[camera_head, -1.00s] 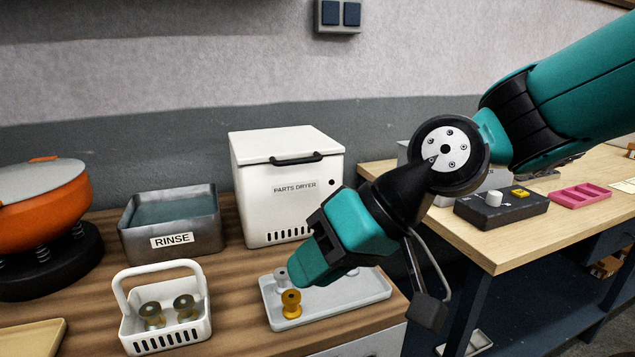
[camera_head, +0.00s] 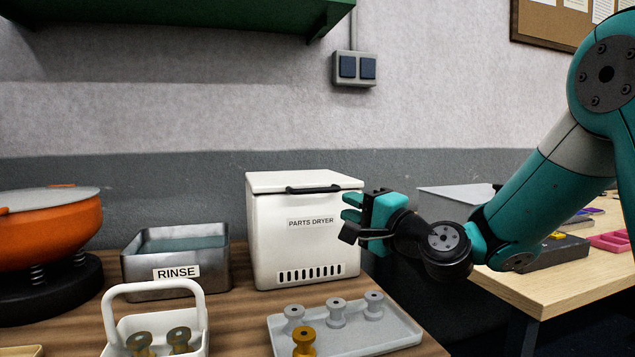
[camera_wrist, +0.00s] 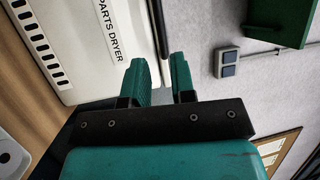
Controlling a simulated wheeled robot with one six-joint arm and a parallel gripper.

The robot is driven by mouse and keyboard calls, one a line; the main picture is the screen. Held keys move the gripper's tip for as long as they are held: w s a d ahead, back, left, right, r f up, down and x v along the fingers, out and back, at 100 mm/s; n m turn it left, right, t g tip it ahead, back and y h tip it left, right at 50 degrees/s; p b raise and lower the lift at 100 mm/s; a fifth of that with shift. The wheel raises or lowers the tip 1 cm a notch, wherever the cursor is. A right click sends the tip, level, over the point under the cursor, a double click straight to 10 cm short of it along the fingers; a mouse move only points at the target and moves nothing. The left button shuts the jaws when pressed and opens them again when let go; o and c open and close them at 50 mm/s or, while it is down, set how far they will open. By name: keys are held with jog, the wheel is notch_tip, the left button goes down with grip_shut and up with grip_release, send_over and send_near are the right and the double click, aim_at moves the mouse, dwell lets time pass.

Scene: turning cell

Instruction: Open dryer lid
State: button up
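The parts dryer (camera_head: 300,240) is a white box with a label and vent slots on its front. Its white lid (camera_head: 300,181) is closed, with a black handle (camera_head: 313,189) along the front edge. My gripper (camera_head: 350,208) is beside the dryer's front right corner, a little below lid height. In the wrist view my gripper (camera_wrist: 162,75) has its two teal fingers apart with a gap and nothing between them. The dryer's white front (camera_wrist: 85,45) fills the upper left there, with the lid edge close to the fingers.
A light tray (camera_head: 385,337) with several spools stands in front of the dryer. A white basket (camera_head: 205,325) holding two spools and a steel rinse tank (camera_head: 205,284) are to the left. A green shelf (camera_head: 220,18) hangs above. A second bench (camera_head: 530,290) is at right.

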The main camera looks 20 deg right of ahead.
aim_at(320, 192)
jog(key=p+x, duration=0.3)
jog(key=x, duration=0.7)
jog(key=shift+w+p, duration=0.1)
jog(key=shift+p, duration=0.25)
jog(key=shift+c, duration=0.2)
grip_shut()
